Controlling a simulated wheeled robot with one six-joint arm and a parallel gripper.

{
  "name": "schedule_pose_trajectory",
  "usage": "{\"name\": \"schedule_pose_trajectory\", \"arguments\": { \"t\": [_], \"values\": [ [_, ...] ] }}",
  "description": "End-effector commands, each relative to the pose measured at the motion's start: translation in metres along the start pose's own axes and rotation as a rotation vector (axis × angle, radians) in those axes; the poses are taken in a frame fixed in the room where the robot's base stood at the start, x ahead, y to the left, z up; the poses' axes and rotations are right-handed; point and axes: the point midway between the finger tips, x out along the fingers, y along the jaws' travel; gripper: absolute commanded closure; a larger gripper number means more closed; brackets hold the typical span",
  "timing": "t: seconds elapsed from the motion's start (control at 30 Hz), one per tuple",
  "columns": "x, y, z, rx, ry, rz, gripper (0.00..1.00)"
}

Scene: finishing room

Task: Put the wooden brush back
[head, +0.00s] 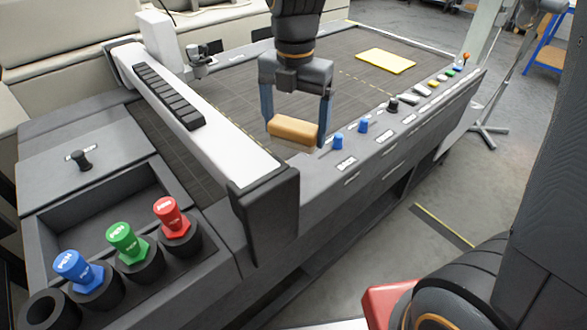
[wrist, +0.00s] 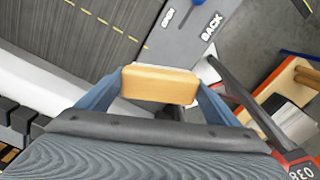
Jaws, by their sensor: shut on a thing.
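The wooden brush (head: 294,129) is a tan block, held crosswise between the two blue fingers of my gripper (head: 296,124). In the wrist view the brush (wrist: 160,84) fills the gap between the fingertips of my gripper (wrist: 161,88). In the head view it is at the near edge of the dark cutting bed (head: 230,85), beside the grey control rail (head: 376,138). I cannot tell whether its underside touches anything; its lower face is hidden.
A white gantry beam (head: 215,140) with a dark end block (head: 265,210) stands left of the brush. Blue knobs (head: 363,127) line the rail. A yellow sheet (head: 385,61) lies on the far bed. Blue, green and red pens (head: 172,213) stand at front left beside an open tray (head: 95,215).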

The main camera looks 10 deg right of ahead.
Motion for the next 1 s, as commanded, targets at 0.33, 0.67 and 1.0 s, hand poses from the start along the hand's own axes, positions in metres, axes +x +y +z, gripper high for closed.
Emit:
{"name": "schedule_pose_trajectory", "arguments": {
  "t": [0.33,0.67,1.0],
  "values": [
    [0.051,-0.002,0.0,0.004,0.002,-0.003,0.35],
    [0.087,-0.003,0.0,0.005,0.003,-0.004,0.35],
    [0.097,-0.002,0.001,0.005,0.0,0.0,0.35]
  ]
}}
